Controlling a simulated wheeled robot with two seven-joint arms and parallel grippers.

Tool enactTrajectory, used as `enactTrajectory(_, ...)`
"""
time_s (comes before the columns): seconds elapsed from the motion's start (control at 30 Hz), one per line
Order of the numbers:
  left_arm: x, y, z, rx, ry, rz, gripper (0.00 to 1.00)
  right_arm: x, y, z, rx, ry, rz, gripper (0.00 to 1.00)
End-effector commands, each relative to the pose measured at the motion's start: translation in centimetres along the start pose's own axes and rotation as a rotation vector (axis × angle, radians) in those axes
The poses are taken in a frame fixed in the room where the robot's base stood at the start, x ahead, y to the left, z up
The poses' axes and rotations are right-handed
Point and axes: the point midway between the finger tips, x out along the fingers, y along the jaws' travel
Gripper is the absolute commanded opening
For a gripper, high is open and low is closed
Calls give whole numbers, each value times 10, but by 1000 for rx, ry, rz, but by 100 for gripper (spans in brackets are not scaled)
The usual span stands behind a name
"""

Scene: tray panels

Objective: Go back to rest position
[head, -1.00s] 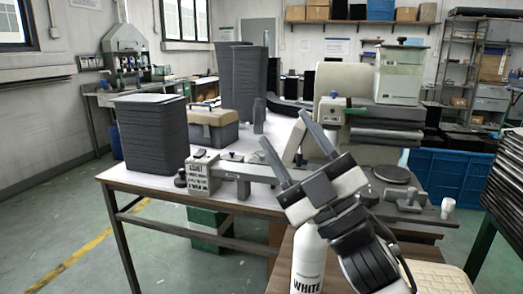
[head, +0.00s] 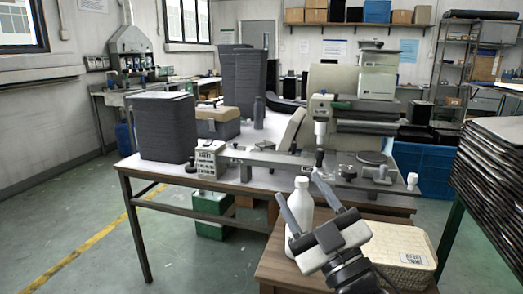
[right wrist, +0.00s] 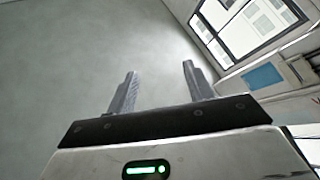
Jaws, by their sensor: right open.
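My right gripper (head: 308,200) is at the lower middle of the head view, in front of the small wooden stand. Its two fingers are spread with nothing between them. In the right wrist view the gripper (right wrist: 158,85) is also open and empty, pointing toward a bare grey surface and a window. A white bottle (head: 301,208) stands upright on the wooden stand (head: 284,262), partly hidden behind the gripper. My left gripper is not in view.
A work table (head: 136,166) holds dark tray stacks (head: 165,128), a toolbox (head: 217,123) and a machine (head: 352,103). A woven basket (head: 397,240) is right of the gripper. Stacked dark panels (head: 495,165) stand at far right. The left floor is clear.

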Motion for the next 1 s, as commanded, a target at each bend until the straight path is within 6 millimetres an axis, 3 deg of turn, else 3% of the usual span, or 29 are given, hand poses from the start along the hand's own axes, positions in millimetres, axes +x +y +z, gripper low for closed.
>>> enactTrajectory(0.17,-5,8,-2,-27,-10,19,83,-47,-19,50,132,-222,-10,52)
enactTrajectory(0.27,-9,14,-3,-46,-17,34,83,-89,-36,81,227,-387,-17,52)
enactTrajectory(0.43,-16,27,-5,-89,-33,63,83,-196,-74,124,421,-746,-34,52)
enactTrajectory(0.5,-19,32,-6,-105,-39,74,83,-238,-89,132,488,-873,-40,52)
enactTrajectory(0.63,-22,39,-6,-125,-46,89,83,-296,-108,133,577,-1046,-48,52)
enactTrajectory(0.7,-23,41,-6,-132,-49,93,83,-316,-114,132,606,-1103,-50,52)
enactTrajectory(0.8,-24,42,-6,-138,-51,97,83,-330,-119,131,626,-1143,-52,52)
enactTrajectory(1.0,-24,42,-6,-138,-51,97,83,-331,-119,131,629,-1146,-52,52)
